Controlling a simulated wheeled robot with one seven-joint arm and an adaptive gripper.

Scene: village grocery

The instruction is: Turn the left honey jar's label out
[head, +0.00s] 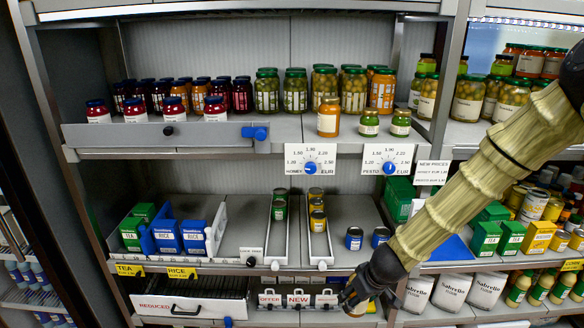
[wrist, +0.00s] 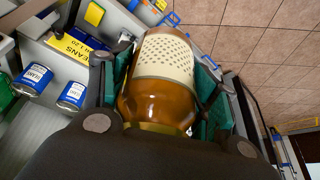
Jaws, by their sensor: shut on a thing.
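My gripper (wrist: 166,68) is shut on an amber honey jar (wrist: 155,103), with a green-padded finger on each side of it. A cream dotted label band (wrist: 165,57) shows on the jar's side in the wrist view. In the head view my gripper (head: 356,296) is low, in front of the lower shelf edge, and mostly hides the held jar (head: 357,311). Another orange jar (head: 328,118) with a pale label facing out stands at the front of the upper shelf, above the honey price card (head: 310,159).
Two small green-lidded jars (head: 369,123) stand right of the orange jar. Rows of dark and green jars fill the shelf behind. Blue cans (head: 354,238) stand on the shelf below. Bare shelf (head: 285,130) lies left of the orange jar.

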